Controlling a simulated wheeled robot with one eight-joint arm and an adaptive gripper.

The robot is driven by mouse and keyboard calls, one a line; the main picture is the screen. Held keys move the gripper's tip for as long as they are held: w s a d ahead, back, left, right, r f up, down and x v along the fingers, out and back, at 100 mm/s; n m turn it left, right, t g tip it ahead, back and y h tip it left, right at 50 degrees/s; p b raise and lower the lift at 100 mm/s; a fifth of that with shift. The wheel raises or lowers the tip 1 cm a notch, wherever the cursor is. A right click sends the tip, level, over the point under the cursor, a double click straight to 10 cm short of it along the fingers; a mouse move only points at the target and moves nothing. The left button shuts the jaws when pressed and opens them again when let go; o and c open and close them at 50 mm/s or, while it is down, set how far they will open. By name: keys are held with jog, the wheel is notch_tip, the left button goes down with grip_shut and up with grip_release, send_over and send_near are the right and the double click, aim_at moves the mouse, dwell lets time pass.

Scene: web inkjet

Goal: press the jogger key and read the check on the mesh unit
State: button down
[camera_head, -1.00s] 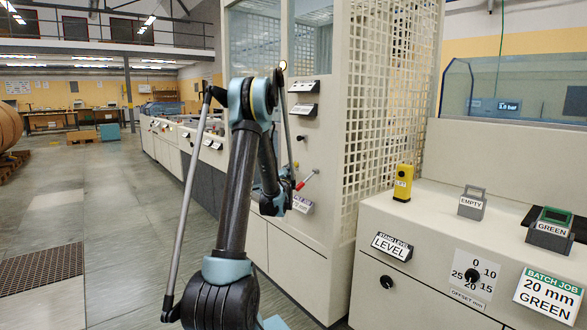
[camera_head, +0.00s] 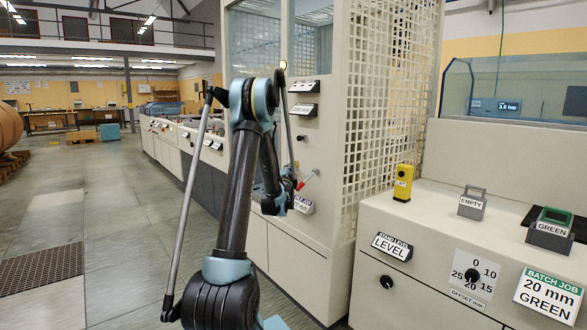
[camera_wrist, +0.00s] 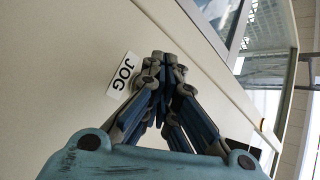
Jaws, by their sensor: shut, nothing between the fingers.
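The mesh unit (camera_head: 375,120) is a tall pale cabinet with white lattice panels, in the middle of the head view. My gripper (camera_wrist: 163,58) is shut and empty in the wrist view, with its tips close to a pale panel face. A white label reading JOG (camera_wrist: 122,85) is just left of the fingers. I see no key clearly; the fingers may cover it. In the head view my gripper (camera_head: 291,184) is partly hidden by my arm, close to the cabinet's front. Whether the tips touch anything cannot be told. A small sign (camera_head: 303,205) beside it is too small to read.
On the right, a console carries a yellow LIFT block (camera_head: 403,183), an EMPTY holder (camera_head: 472,203), a GREEN holder (camera_head: 549,230) and an offset dial (camera_head: 473,275).

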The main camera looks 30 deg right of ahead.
jog(key=shift+d, duration=0.2)
jog(key=shift+a, duration=0.1)
dwell(0.4)
jog(key=shift+a, duration=0.75)
jog(key=shift+a, duration=0.1)
jog(key=shift+s+a, duration=0.15)
jog(key=shift+a, duration=1.1)
jog(key=shift+s+a, duration=0.1)
jog(key=shift+a, duration=1.1)
